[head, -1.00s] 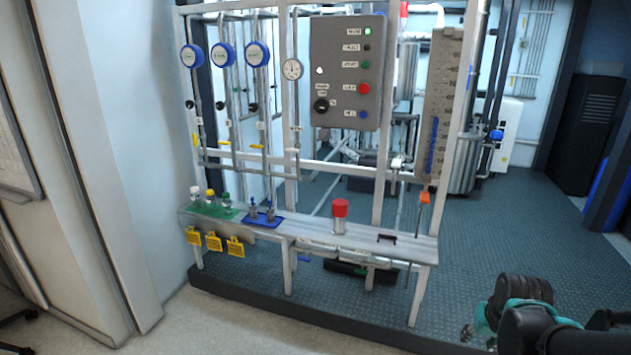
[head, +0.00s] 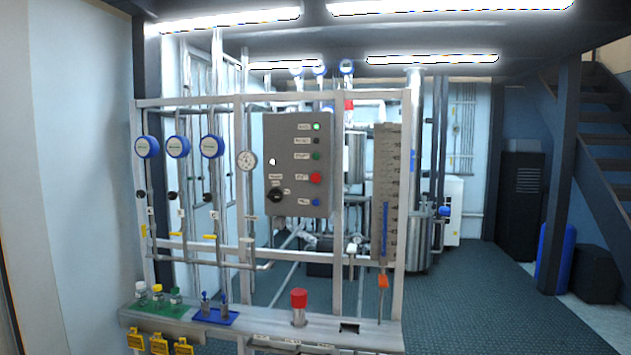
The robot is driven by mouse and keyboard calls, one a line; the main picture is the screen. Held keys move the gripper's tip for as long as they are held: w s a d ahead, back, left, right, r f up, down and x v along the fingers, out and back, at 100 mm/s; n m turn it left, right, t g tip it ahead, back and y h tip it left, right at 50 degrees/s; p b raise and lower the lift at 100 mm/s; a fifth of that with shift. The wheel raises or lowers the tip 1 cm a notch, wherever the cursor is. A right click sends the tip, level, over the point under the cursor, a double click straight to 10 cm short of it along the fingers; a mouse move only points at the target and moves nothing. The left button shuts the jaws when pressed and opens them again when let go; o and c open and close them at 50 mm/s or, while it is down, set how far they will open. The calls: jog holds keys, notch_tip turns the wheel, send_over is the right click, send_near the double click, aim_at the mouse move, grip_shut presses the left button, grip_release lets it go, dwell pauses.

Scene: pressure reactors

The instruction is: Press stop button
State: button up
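In the head view, a grey control panel (head: 298,165) is mounted on the metal frame, left of the middle. A red button (head: 315,179) sits on its right column, beside a small white label too blurred to read. Above it are a lit green lamp (head: 316,127), a dark one and a green button (head: 316,156). A blue button (head: 316,202) is below it, and a black rotary knob (head: 275,195) is at the lower left. My gripper is not in view.
A bench (head: 378,335) below the panel holds a red-capped cylinder (head: 298,307), a green tray (head: 152,310) with bottles and a blue tray (head: 218,316). Round gauges (head: 212,147) are left of the panel. Open green floor (head: 480,310) lies to the right.

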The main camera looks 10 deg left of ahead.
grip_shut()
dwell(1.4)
